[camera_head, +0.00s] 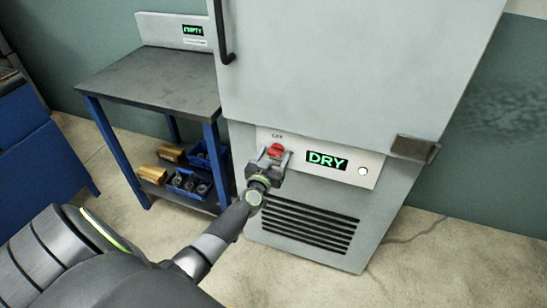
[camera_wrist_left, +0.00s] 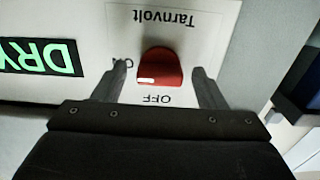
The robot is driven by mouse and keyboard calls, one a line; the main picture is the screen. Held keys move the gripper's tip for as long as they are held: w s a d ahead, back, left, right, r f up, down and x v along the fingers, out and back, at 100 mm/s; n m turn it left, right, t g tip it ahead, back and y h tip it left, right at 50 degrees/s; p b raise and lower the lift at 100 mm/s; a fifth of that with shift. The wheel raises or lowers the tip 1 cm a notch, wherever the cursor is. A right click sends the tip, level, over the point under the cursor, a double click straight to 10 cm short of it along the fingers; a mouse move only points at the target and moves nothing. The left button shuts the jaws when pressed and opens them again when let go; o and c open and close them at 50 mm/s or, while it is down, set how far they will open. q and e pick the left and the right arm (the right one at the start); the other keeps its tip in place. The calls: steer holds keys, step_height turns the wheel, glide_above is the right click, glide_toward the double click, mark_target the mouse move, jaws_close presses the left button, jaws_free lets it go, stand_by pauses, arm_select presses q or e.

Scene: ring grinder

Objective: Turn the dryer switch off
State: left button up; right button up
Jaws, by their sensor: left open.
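The red dryer switch (camera_head: 275,149) is a knob on the white control panel of the dryer cabinet. In the left wrist view, which is upside down, the red knob (camera_wrist_left: 160,66) has a white mark at its left side. The word OFF is printed below it there, and another label at its left is partly hidden by a finger. My left gripper (camera_head: 271,160) is at the panel, open, with one finger on each side of the knob and a gap on both sides. The display (camera_head: 327,161) reads DRY in green. My right gripper is out of view.
A round white button or light (camera_head: 362,171) sits right of the display.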

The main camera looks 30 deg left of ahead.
arm_select(q)
steer(key=c, duration=1)
steer(key=shift+n, duration=0.4)
steer(key=n, duration=0.2)
steer(key=shift+n+p, duration=0.4)
steer(key=n, duration=0.4)
steer(key=shift+n, duration=0.3)
steer(key=n, duration=0.4)
steer(key=shift+n, duration=0.3)
steer(key=n, duration=0.4)
steer(key=shift+n, duration=0.7)
